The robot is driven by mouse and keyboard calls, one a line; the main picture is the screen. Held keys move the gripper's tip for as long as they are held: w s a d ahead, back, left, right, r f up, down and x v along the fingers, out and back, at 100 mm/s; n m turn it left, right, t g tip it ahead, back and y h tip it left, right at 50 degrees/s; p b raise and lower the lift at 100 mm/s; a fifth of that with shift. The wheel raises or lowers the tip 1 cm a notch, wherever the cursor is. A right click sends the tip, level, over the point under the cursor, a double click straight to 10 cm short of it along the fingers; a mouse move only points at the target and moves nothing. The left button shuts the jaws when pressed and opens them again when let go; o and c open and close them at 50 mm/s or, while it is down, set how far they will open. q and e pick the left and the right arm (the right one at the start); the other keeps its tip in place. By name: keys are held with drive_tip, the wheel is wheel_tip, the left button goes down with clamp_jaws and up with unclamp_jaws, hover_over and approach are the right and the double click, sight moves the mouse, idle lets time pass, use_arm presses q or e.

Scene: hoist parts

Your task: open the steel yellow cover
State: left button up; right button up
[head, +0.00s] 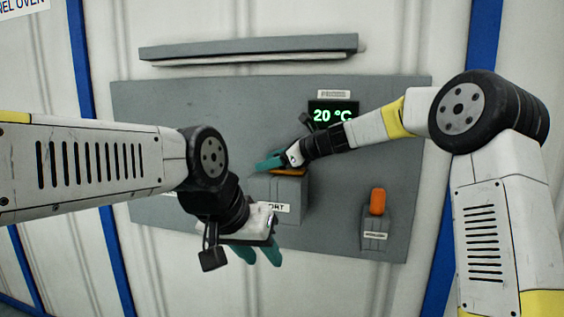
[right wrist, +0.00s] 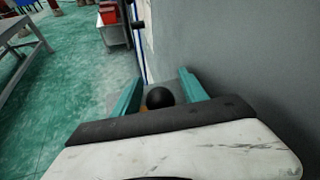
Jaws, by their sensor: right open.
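A grey box (head: 291,200) with a partly hidden label ending in "ORT" stands out from the wall panel. A thin yellow-orange strip, likely the yellow cover (head: 289,171), shows along its top. My right gripper (head: 268,163) is at the top of this box, its teal fingers pointing left. In the right wrist view its fingers (right wrist: 160,88) are apart, with a black ball-shaped knob (right wrist: 160,97) between them and a bit of yellow-orange beside it. Whether the fingers touch the knob is not clear. My left gripper (head: 258,254) hangs lower, in front of the panel, with its fingertips apart and nothing between them.
The grey wall panel (head: 150,110) carries a green "20 °C" display (head: 333,115) and an orange switch (head: 377,201) on a grey base at right. A grey ledge (head: 250,47) runs above. In the right wrist view, a table (right wrist: 25,62) and red bin (right wrist: 108,13) stand farther off.

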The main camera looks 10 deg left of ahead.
drive_tip(key=shift+c, duration=0.4)
clamp_jaws()
idle(0.9)
